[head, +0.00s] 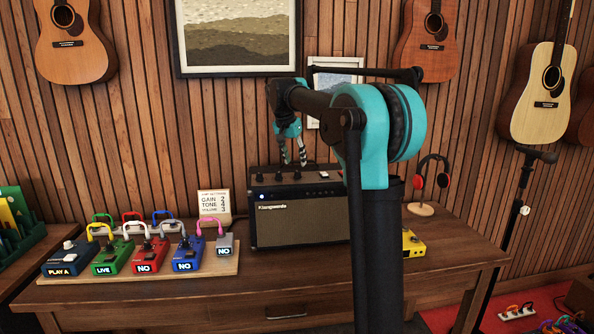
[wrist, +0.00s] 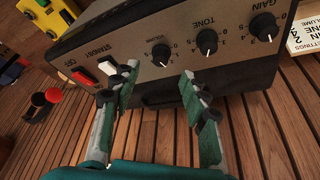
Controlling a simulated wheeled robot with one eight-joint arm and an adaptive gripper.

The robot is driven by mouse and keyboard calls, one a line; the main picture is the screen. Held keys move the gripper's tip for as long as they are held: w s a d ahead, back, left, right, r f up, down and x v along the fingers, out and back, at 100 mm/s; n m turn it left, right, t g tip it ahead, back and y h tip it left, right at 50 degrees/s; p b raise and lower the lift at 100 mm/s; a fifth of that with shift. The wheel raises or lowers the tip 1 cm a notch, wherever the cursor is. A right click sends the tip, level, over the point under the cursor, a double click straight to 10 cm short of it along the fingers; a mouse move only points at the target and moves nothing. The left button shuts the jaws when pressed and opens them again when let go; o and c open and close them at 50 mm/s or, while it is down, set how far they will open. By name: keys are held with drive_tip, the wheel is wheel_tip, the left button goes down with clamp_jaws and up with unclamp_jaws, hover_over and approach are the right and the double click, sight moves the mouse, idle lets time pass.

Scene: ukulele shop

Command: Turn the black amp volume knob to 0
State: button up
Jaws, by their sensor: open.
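The black amp (head: 300,222) stands on the wooden desk, its knobs along the top panel. In the wrist view the volume knob (wrist: 161,55) is a small black knob with a white pointer, beside the tone knob (wrist: 207,42) and the gain knob (wrist: 263,27). My gripper (head: 293,162) is open above the panel in the head view. In the wrist view my gripper (wrist: 158,76) has its fingertips on either side of the volume knob, with nothing between them that it grips. I cannot tell whether either finger touches the panel.
A red off switch (wrist: 82,78) and a white standby switch (wrist: 107,67) sit beside the volume knob. A settings card (head: 215,204) stands left of the amp. Several coloured pedals (head: 145,254) are at left; a yellow pedal (head: 413,243) is at right. The wooden wall is close behind.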

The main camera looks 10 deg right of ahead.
sight(298, 172)
drive_tip(key=shift+x, duration=2.65)
drive_tip(key=shift+c, duration=0.4)
clamp_jaws()
